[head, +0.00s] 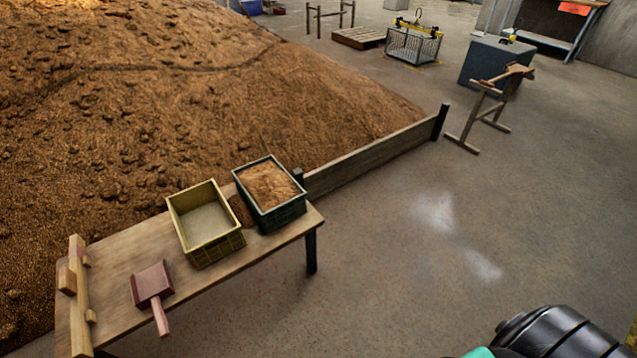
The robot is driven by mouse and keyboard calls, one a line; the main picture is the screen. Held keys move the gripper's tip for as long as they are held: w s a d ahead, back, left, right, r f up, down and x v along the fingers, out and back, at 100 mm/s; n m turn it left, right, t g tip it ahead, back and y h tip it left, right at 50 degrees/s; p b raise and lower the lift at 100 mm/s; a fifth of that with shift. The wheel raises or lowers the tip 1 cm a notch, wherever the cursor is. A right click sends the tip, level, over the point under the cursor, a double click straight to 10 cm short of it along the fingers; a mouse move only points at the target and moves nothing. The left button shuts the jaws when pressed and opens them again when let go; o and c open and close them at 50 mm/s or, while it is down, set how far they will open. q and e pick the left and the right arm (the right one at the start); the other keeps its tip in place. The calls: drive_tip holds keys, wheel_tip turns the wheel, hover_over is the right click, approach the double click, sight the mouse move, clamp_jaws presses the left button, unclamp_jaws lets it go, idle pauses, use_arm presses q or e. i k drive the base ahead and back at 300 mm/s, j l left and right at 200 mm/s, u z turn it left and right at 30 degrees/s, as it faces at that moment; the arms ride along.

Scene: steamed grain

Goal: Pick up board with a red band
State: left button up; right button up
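A long narrow wooden board (80,318) lies along the left end of the wooden table in the head view. Its far end looks faintly reddish, but I cannot clearly make out a band at this size. Short wooden blocks sit against its sides. Neither of my grippers is in view. A black arm part of mine shows at the bottom right, well apart from the table.
The table (128,255) also holds a red scoop (153,284), a yellow crate (205,224) and a green crate of grain (270,190). A big grain heap (150,90) lies behind a low plank wall (370,157).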

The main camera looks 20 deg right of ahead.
sight(73, 281)
drive_tip(key=z, duration=0.25)
drive_tip(key=u, duration=1.55)
